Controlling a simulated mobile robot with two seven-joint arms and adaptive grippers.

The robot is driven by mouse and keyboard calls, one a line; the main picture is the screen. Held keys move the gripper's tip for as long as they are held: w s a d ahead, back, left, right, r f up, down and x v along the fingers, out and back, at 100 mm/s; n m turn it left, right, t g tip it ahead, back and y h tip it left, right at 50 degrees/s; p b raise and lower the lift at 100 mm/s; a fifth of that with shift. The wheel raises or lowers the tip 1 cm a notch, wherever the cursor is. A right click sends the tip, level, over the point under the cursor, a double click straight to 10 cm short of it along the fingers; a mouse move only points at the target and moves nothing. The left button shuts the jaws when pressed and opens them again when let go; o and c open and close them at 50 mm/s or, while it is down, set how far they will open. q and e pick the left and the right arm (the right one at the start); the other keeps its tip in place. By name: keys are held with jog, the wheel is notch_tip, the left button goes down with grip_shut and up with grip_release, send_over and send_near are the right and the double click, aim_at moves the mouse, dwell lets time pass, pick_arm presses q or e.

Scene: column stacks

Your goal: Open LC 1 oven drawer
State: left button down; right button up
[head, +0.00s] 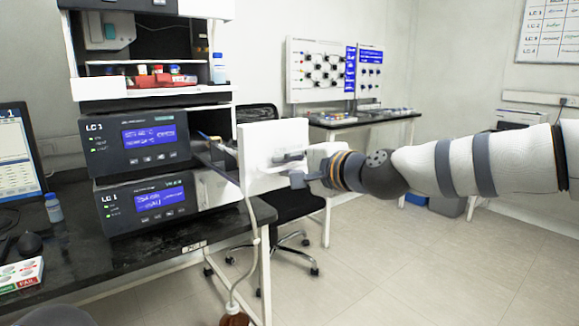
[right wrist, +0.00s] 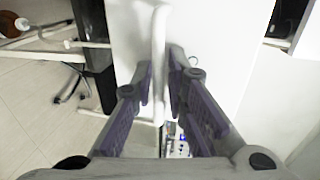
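The LC 1 stack stands at left in the head view, with two dark modules, the upper (head: 140,141) and the lower (head: 147,203), both with lit blue displays. A white front panel (head: 258,142) stands out to the right of the stack, with a dark drawer tray (head: 214,157) between them. My right gripper (head: 289,168) is at the panel's outer face. In the right wrist view my right gripper (right wrist: 161,68) has its fingers apart on either side of a white upright bar (right wrist: 159,30). Whether they touch it is unclear.
A black bench (head: 85,270) carries a monitor (head: 17,155), a small bottle (head: 53,207) and a mouse (head: 29,243). A black chair (head: 300,207) stands behind the panel. A brown bottle (head: 234,320) is low in front.

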jog(key=v, duration=1.2)
